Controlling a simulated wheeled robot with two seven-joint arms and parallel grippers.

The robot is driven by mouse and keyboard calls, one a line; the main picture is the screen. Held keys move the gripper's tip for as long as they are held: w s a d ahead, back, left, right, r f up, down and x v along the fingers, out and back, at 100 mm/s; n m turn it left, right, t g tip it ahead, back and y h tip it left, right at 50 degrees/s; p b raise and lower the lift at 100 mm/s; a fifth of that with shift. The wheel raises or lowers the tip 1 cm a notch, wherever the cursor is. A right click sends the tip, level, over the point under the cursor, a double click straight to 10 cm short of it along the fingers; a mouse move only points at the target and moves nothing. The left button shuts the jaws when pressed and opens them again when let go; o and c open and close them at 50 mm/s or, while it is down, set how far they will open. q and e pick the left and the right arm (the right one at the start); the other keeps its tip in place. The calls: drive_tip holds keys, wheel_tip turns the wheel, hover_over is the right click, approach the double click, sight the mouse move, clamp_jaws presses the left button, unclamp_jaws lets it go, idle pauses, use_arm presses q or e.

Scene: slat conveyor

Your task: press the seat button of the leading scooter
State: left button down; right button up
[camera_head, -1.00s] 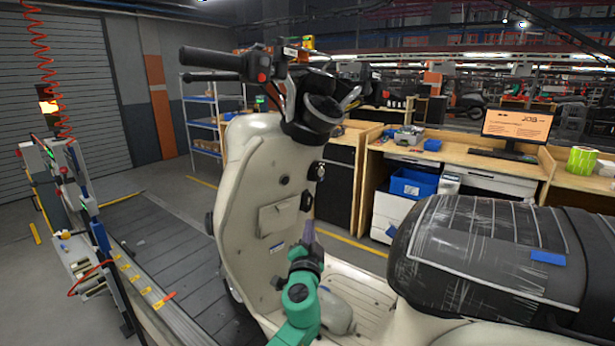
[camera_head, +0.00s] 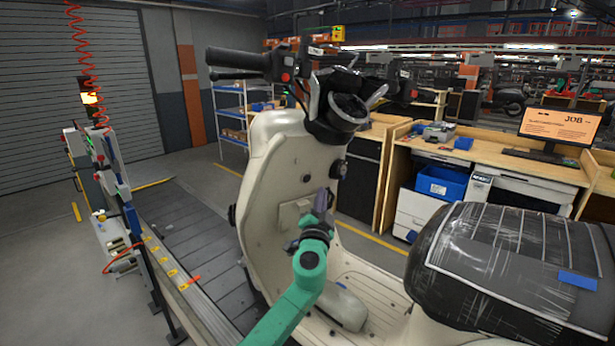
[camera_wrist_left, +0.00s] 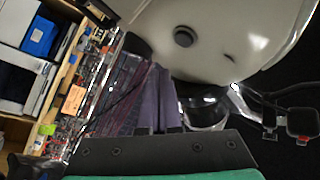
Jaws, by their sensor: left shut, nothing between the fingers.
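The cream scooter (camera_head: 285,180) stands on the slat conveyor, its dark handlebar (camera_head: 240,62) at the top. A dark round knob (camera_head: 341,166) sits high on the inner leg shield's right side. A smaller dark round spot (camera_head: 306,179) is left of it. The wrist view shows a black round button (camera_wrist_left: 183,36) on the cream panel, ahead of the fingers. I cannot tell which fitting is the seat button. My left gripper (camera_head: 325,196) is shut and empty, just below these fittings, near the glovebox panel (camera_head: 293,214). It also shows in the wrist view (camera_wrist_left: 158,72). My right gripper is out of view.
The plastic-wrapped black seat (camera_head: 500,255) is at the lower right. A rail with yellow clips (camera_head: 165,262) runs along the conveyor's left edge. A control post (camera_head: 105,190) stands at left. A workbench with a monitor (camera_head: 560,128) is behind the scooter.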

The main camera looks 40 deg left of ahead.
sight(311, 178)
use_arm(q)
drive_tip(key=shift+w+a+r+b, duration=0.15)
drive_tip(key=shift+a+r+b, duration=0.1)
drive_tip(key=shift+a, duration=0.65)
drive_tip(key=shift+w+a+r+b, duration=0.15)
drive_tip(key=shift+a+b, duration=0.1)
drive_tip(key=shift+a, duration=0.6)
idle(0.6)
drive_tip(key=shift+a, duration=0.4)
drive_tip(key=shift+w+a+r+b, duration=0.1)
drive_tip(key=shift+a+r+b, duration=0.1)
drive_tip(key=shift+a+b, duration=0.25)
idle(0.5)
drive_tip(key=shift+d, duration=0.1)
drive_tip(key=shift+d+f, duration=0.3)
drive_tip(key=shift+d, duration=0.45)
